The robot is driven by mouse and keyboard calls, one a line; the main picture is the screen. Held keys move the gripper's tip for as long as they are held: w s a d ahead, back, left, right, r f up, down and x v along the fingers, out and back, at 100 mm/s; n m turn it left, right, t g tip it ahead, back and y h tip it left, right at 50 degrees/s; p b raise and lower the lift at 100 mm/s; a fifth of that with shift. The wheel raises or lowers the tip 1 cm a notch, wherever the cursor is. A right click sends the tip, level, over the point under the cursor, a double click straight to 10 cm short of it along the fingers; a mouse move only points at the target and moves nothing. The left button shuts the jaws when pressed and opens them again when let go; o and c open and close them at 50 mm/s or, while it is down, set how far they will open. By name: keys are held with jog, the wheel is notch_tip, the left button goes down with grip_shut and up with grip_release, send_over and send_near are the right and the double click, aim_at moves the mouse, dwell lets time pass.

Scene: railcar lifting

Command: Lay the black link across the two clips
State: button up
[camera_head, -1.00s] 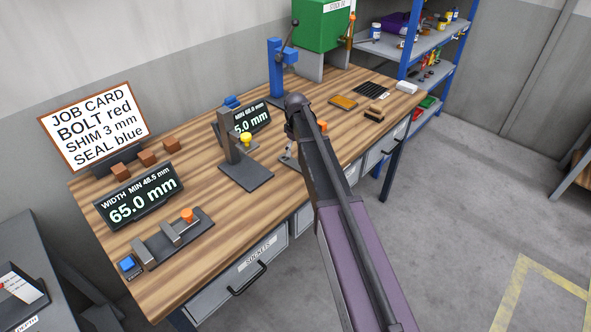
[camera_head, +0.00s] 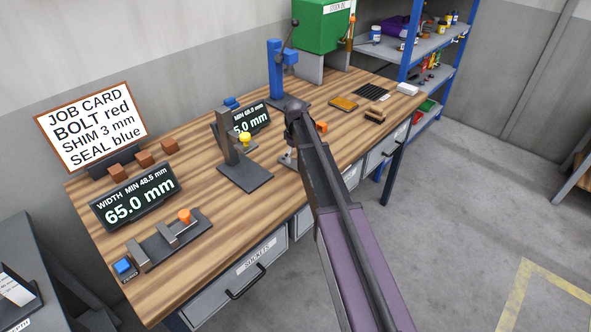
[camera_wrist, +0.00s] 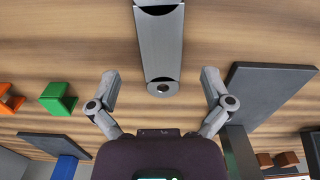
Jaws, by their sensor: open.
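My gripper (camera_wrist: 160,82) is open in the wrist view, its two fingers spread on either side of a grey bar-like metal part (camera_wrist: 160,45). This part has dark ends and a round hole at its near end. Nothing shows clamped between the fingers. In the head view my arm reaches over the bench and hides most of the gripper and the bench beneath it. I cannot clearly identify the black link or the two clips. Several thin black strips (camera_head: 372,91) lie at the far right of the bench.
A dark upright stand (camera_head: 232,150) with a base plate is left of my arm. A green block (camera_wrist: 58,98) and a dark plate (camera_wrist: 270,95) flank the gripper. A blue press (camera_head: 277,75) stands behind.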

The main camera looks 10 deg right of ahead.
aim_at(295, 165)
jog(key=shift+f+b, duration=1.3)
jog(key=shift+f, duration=0.3)
jog(key=c, duration=1.4)
